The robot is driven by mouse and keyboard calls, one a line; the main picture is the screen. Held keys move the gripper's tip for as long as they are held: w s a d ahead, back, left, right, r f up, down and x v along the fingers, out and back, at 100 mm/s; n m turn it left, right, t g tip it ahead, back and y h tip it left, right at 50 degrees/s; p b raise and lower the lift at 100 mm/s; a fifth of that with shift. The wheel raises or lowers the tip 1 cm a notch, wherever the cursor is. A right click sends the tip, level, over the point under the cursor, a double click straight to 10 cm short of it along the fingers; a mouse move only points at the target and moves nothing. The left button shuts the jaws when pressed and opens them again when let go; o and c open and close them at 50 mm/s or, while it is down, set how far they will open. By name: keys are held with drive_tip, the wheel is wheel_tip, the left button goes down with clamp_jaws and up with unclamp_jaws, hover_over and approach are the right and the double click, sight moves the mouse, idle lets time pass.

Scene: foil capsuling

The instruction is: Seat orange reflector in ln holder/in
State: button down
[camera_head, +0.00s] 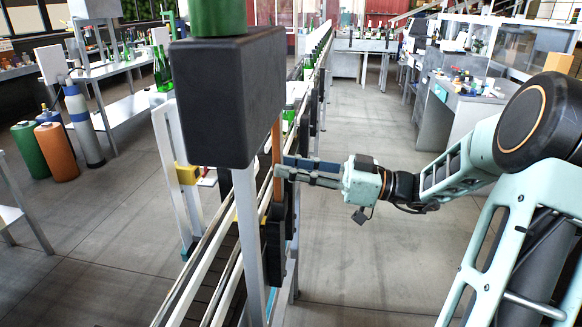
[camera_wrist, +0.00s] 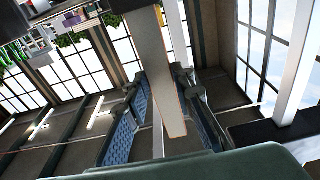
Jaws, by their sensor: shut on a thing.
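The orange reflector (camera_head: 277,150) shows in the head view as a narrow upright strip beside the conveyor. Its upper part passes behind a large dark box. My gripper (camera_head: 284,167) reaches in from the right with its fingers at the strip and is shut on it. In the wrist view, a long grey bar with a thin orange edge (camera_wrist: 158,85), apparently the reflector, stands between the two blue-padded fingers of my gripper (camera_wrist: 160,80). A black bracket (camera_head: 272,228), possibly the holder, is on the conveyor side just below the strip. Whether the strip touches it is unclear.
The dark box (camera_head: 228,98) on a white post (camera_head: 248,240) stands close in front and hides part of the conveyor (camera_head: 205,265). Gas cylinders (camera_head: 82,125) stand at the left. A workbench (camera_head: 465,110) is at the right. The floor between is clear.

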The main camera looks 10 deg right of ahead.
drive_tip(key=c, duration=1.6)
unclamp_jaws()
drive_tip(key=v, duration=1.2)
drive_tip(key=shift+f, duration=0.1)
